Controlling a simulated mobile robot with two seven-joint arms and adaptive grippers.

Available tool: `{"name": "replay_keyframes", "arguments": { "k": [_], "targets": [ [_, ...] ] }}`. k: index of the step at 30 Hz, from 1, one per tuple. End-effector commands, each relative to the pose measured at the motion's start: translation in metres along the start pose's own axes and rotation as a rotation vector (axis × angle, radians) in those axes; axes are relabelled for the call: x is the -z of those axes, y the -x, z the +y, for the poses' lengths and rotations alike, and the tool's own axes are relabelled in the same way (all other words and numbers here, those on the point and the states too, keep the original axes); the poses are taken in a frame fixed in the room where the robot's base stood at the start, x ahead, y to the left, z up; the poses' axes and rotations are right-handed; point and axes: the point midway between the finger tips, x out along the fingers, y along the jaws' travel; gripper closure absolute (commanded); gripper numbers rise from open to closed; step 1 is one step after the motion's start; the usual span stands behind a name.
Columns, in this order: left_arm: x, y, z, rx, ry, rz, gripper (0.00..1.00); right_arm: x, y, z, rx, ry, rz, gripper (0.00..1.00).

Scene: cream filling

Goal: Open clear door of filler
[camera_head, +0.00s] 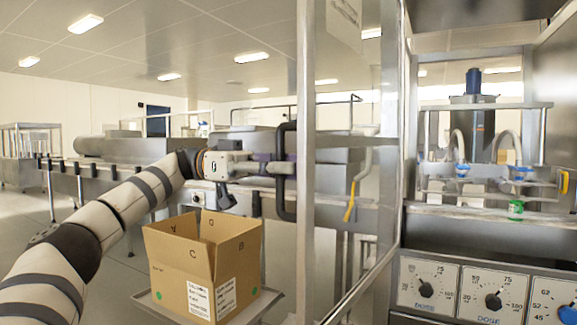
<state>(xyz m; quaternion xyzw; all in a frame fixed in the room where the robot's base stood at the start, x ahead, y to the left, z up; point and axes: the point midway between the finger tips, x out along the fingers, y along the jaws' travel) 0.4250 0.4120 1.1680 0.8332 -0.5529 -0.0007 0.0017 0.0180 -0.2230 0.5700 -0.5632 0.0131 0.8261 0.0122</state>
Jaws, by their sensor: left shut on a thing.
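The filler's clear door (306,100) is a transparent panel in a metal frame. A black bar handle (285,205) sits on that upright's left side. My left gripper (277,167) is shut on the handle at about mid-height; the fingertips are partly hidden by the handle. The filler (480,235) is at the right, with its nozzles and hoses showing beyond the door. My right gripper is not in view.
An open cardboard box (186,283) stands on a metal tray (270,300) below my left gripper, close to the door's frame. Dose dials (494,301) line the filler's lower front. A conveyor (90,172) runs behind at the left.

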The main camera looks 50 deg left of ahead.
Motion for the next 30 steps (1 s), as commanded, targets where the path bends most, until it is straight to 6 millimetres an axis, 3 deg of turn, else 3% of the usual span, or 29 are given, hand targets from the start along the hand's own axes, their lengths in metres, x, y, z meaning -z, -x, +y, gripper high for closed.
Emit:
{"name": "replay_keyframes", "arguments": {
  "k": [5,6,8,18,26,30],
  "targets": [
    [-0.003,0.000,0.001,-0.005,0.004,-0.006,1.00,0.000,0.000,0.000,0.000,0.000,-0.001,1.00],
    [-0.003,0.000,0.001,-0.005,0.004,-0.006,0.81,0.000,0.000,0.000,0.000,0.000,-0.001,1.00],
    [-0.002,0.000,0.001,-0.004,0.004,-0.005,0.68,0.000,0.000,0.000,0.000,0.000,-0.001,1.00],
    [-0.001,0.003,0.000,-0.001,0.002,-0.002,0.67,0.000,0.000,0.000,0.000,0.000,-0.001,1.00],
    [0.000,0.053,0.000,0.003,0.002,-0.001,0.67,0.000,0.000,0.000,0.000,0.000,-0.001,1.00],
    [-0.001,0.067,-0.001,0.000,0.005,-0.004,0.67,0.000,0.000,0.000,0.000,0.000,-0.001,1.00]
  ]
}}
